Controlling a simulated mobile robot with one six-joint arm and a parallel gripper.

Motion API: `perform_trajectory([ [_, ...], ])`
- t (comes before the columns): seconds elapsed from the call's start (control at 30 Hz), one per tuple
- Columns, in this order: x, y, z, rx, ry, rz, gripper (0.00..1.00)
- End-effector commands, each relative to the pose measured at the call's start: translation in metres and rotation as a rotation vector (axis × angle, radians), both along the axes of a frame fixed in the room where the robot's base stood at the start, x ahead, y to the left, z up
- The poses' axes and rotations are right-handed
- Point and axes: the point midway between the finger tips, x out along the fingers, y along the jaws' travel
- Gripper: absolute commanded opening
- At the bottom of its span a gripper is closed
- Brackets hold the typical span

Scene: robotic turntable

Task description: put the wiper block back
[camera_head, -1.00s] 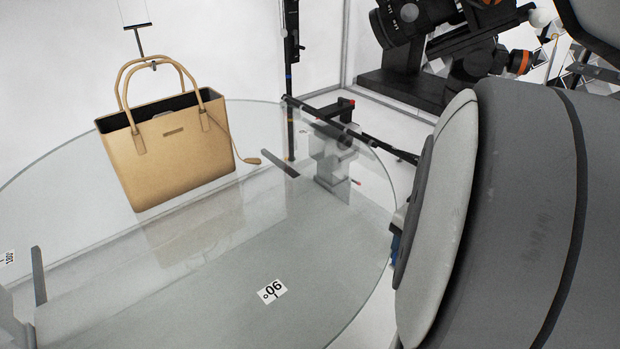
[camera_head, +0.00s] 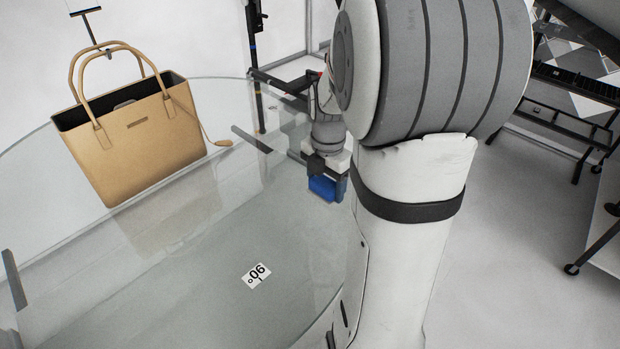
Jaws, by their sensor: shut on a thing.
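The wiper block (camera_head: 327,188) is blue and shows at the centre of the head view. My gripper (camera_head: 328,171) is shut on it and points down, holding it near the right part of the glass turntable (camera_head: 200,255). I cannot tell how high the block is above the glass. My arm hides part of the turntable's right edge and whatever lies behind it.
A tan handbag (camera_head: 135,140) hangs or stands at the left over the turntable. A label marked 90° (camera_head: 257,276) lies on the glass. A dark post (camera_head: 254,60) stands behind. A black wheeled rack (camera_head: 570,125) is at the right, with open floor before it.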

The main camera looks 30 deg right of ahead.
Motion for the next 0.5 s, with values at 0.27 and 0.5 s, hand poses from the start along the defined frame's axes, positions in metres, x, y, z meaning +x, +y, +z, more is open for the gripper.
perform_trajectory([
  [0.27,0.011,0.004,-0.017,0.002,0.004,-0.001,0.35],
  [0.5,0.011,0.004,-0.036,0.0,-0.001,-0.002,0.35],
])
